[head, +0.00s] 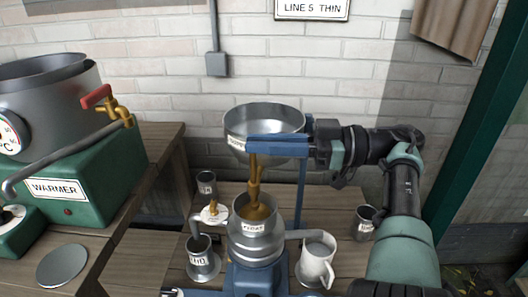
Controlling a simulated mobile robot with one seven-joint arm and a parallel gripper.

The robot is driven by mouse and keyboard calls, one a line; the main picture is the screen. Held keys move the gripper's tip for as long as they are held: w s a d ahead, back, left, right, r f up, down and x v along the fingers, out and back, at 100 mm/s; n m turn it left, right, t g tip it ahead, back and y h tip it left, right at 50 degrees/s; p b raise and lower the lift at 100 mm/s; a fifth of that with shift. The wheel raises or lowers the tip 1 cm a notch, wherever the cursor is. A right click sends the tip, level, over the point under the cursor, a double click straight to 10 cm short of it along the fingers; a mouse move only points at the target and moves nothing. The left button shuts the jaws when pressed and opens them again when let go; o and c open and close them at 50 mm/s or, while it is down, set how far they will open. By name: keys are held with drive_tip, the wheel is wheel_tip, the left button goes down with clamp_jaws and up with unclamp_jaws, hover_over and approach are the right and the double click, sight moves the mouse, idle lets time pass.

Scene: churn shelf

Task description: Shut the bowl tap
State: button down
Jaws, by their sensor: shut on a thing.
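The steel bowl (264,119) is held above a metal separator (256,240). A brass-coloured bowl tap (254,172) hangs under the bowl, above the separator's open top. A golden-brown colour shows inside that top; I cannot tell whether liquid is running from the tap. My gripper (252,146) comes in from the right, its blue fingers lying across the bowl's lower front and ending at the tap's upper part. It is shut there; the tap's handle is hidden by the fingers, so its angle cannot be told.
A blue post (301,190) stands just behind the gripper. Other metal cups (364,222) stand nearby. The green warmer (85,170) with a red-handled tap (97,96) is left.

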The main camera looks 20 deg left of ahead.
drive_tip(key=shift+r, duration=0.15)
drive_tip(key=c, duration=0.9)
unclamp_jaws()
drive_tip(key=shift+o, duration=0.2)
